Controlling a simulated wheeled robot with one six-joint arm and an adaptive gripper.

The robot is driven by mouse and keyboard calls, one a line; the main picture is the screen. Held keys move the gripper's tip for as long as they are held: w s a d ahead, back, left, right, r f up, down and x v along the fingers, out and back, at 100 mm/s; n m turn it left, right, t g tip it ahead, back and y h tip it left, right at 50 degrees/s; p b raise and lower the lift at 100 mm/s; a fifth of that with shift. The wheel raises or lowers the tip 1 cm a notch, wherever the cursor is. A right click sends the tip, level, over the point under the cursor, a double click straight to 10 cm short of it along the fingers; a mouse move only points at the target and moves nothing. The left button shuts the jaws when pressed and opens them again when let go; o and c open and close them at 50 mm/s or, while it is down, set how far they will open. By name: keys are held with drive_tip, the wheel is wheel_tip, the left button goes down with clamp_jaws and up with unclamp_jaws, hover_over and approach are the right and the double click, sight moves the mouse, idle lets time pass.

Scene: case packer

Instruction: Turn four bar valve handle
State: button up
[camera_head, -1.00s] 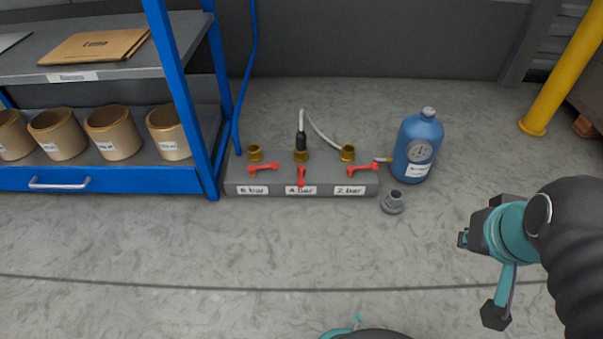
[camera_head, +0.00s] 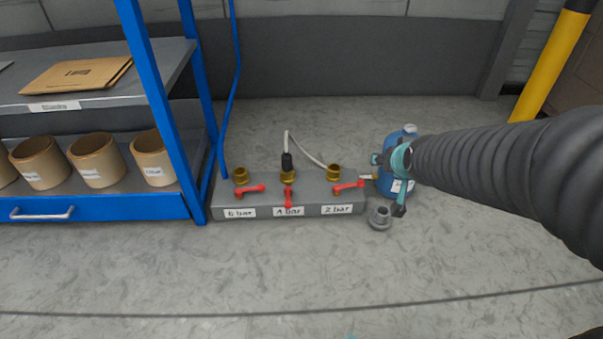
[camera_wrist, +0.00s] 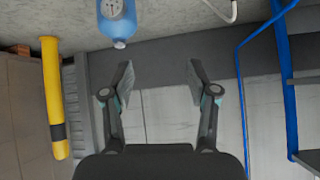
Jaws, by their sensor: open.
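The red four bar valve handle (camera_head: 288,196) is on the grey manifold block (camera_head: 262,212), above the middle label, and points toward the front edge. The red six bar handle (camera_head: 249,190) and two bar handle (camera_head: 348,187) on either side lie crosswise. A black plug with a pale hose sits in the middle brass port (camera_head: 288,176). My gripper (camera_head: 388,172) is to the right of the block, in front of the blue bottle in the head view. In the wrist view my gripper (camera_wrist: 160,82) is open and empty, its fingers wide apart.
The blue bottle (camera_head: 409,131) stands at the block's right end, partly hidden by my arm. A blue shelf rack (camera_head: 150,110) with several tan cups stands left. The floor in front is clear.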

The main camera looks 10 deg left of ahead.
drive_tip(key=w+a+f+t+y, duration=0.1)
drive_tip(key=w+a+f+t, duration=0.1)
drive_tip(key=w+a+f, duration=0.65)
drive_tip(key=n+t+y+p, duration=0.1)
drive_tip(key=n+t+y, duration=0.1)
drive_tip(key=t+y, duration=0.3)
approach(288, 204)
drive_tip(key=shift+g+y, duration=0.3)
drive_tip(key=x, duration=0.3)
drive_tip(key=f+x, duration=0.1)
drive_tip(key=x, duration=0.3)
drive_tip(key=b+x, duration=0.1)
drive_tip(key=x, duration=0.2)
drive_tip(key=shift+w+d+f, duration=0.1)
drive_tip(key=shift+w+f, duration=0.15)
drive_tip(key=shift+w, duration=0.2)
clamp_jaws()
